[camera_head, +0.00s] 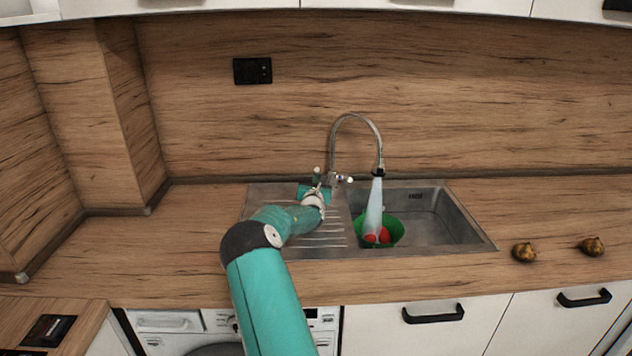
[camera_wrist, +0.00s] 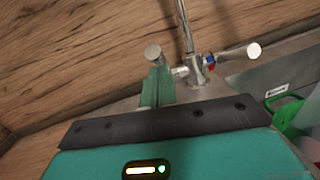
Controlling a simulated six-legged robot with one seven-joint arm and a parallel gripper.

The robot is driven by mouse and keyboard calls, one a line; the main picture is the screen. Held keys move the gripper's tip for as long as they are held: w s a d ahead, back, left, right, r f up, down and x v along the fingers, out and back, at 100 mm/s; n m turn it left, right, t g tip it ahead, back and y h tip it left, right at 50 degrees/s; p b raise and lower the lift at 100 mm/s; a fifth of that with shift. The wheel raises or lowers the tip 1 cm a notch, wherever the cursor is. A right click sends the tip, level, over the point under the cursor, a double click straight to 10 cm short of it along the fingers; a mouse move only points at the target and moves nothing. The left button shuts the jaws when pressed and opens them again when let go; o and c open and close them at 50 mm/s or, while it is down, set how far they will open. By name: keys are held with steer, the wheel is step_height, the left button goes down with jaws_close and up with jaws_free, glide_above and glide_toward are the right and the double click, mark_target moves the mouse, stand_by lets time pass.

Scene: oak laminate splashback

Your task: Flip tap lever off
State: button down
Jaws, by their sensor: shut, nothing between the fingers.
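The chrome tap (camera_head: 357,116) stands behind the sink with a tall curved spout. Water (camera_head: 375,205) runs from the spout. In the wrist view, the tap's base (camera_wrist: 197,72) has a lever (camera_wrist: 240,53) pointing right, with red and blue marks near its root. A second round-ended handle (camera_wrist: 153,52) sticks out on the left. My gripper (camera_head: 318,184) is at the left side of the tap. In the wrist view its fingers (camera_wrist: 158,76) are shut and empty, right at the left handle and partly covering it. Whether they touch it is unclear.
A green bowl (camera_head: 391,223) with red round items (camera_head: 384,235) sits in the sink basin (camera_head: 440,222) under the water. Two brown onion-like items (camera_head: 524,252) (camera_head: 592,246) lie on the counter at right. The wooden splashback (camera_head: 200,110) is close behind the tap.

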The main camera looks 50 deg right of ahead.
steer(key=r, duration=0.1)
steer(key=w+d+r+g+y, duration=0.1)
steer(key=w+d+r+y, duration=0.1)
steer(key=r, duration=0.1)
steer(key=shift+d+g, duration=0.2)
steer(key=shift+g, duration=0.1)
steer(key=shift+w+d+r, duration=0.1)
steer(key=shift+r, duration=0.3)
stand_by(0.3)
